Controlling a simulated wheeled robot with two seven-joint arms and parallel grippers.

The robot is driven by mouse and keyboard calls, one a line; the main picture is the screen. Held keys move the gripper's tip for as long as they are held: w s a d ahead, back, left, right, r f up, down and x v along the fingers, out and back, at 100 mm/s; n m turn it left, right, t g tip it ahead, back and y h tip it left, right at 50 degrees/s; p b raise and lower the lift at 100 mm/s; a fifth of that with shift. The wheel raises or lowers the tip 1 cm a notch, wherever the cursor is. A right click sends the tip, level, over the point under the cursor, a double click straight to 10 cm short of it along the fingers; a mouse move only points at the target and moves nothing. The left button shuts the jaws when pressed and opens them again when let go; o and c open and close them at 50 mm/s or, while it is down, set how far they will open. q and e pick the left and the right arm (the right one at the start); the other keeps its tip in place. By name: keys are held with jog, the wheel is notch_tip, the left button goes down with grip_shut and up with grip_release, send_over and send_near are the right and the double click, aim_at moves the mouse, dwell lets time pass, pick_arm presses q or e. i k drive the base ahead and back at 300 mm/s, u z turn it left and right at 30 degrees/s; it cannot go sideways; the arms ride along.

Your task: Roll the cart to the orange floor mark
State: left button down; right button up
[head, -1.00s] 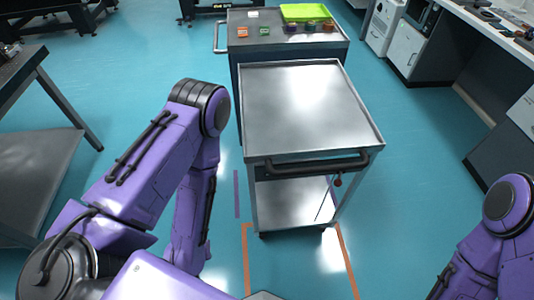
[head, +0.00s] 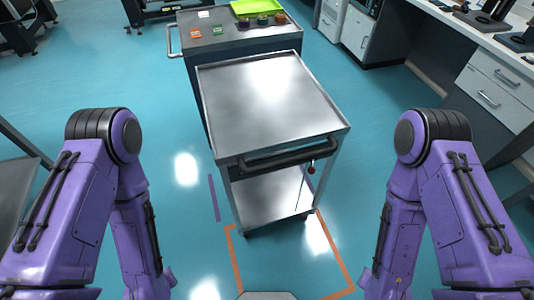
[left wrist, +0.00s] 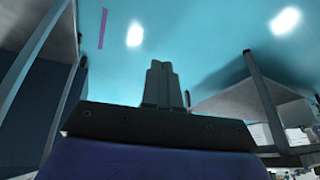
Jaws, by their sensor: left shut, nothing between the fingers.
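The cart (head: 270,100) is a silver two-shelf trolley with a black handle (head: 285,153) on its near side and a small red knob below it. Its top and lower shelf are empty. The orange floor mark (head: 336,262) is an outline on the floor on the near side of the cart. The cart's near legs stand around the outline's far edge, and most of the cart is beyond it. My left gripper (left wrist: 160,85) is shut and empty in the left wrist view, apart from the cart. Both arms flank the cart in the head view; the right gripper is not visible.
A second grey cart (head: 240,40) with a green tray (head: 256,8) and small coloured items stands right behind. A purple floor strip (head: 214,198) lies left of the cart. A counter with drawers (head: 490,95) is at right. Floor within the outline is clear.

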aim_at(257, 108)
jog(key=z, duration=0.5)
jog(key=k, duration=1.2)
jog(key=u, duration=0.55)
jog(key=i, duration=1.5)
jog(key=z, duration=0.15)
